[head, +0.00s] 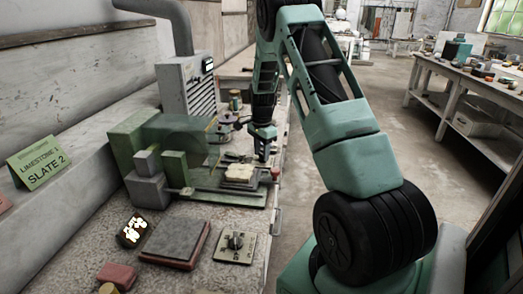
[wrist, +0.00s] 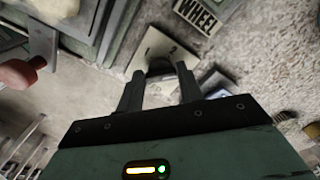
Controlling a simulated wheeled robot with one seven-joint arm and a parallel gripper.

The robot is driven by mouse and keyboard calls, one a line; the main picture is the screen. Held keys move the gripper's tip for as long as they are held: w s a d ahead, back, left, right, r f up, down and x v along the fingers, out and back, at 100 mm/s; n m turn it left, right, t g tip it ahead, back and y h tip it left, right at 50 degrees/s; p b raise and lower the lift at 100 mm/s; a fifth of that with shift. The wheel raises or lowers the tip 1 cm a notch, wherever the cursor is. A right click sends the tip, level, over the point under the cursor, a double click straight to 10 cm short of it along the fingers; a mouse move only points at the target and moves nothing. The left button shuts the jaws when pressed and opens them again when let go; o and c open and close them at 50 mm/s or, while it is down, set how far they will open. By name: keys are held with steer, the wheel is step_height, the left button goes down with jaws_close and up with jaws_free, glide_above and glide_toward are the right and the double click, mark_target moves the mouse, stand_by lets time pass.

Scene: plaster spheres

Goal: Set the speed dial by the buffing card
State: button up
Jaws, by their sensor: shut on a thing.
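A green card (head: 45,162) reading "LIMESTONE" and "SLATE 2" leans on the ledge at the left of the head view. My gripper (head: 263,157) points down at the far right end of the green machine. In the wrist view my gripper (wrist: 162,88) is shut on a dark round knob (wrist: 160,67), mostly hidden by the fingers. The knob sits on a pale plate (wrist: 149,48) where a "2" shows. A label (wrist: 205,14) reading "WHEEL" lies beside it. In the head view a second plate with a black pointer knob (head: 236,242) stands at the bench front.
A grey vented box (head: 187,88) stands behind.

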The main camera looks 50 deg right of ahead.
steer(key=n, duration=0.3)
steer(key=shift+s+n, duration=0.1)
steer(key=shift+n, duration=0.3)
steer(key=n, duration=0.3)
steer(key=shift+n+p, duration=0.3)
steer(key=shift+p, duration=0.1)
steer(key=n, duration=0.6)
steer(key=shift+s+d+p, duration=0.15)
steer(key=shift+p, duration=0.2)
steer(key=n+p, duration=0.1)
steer(key=n, duration=0.3)
steer(key=shift+d+r+n, duration=0.1)
steer(key=shift+n, duration=0.3)
steer(key=shift+n+p, duration=0.45)
steer(key=shift+n, duration=1.85)
steer(key=o, duration=1)
step_height(320, 180, up, 17)
steer(key=shift+r+b, duration=0.15)
steer(key=shift+b, duration=0.65)
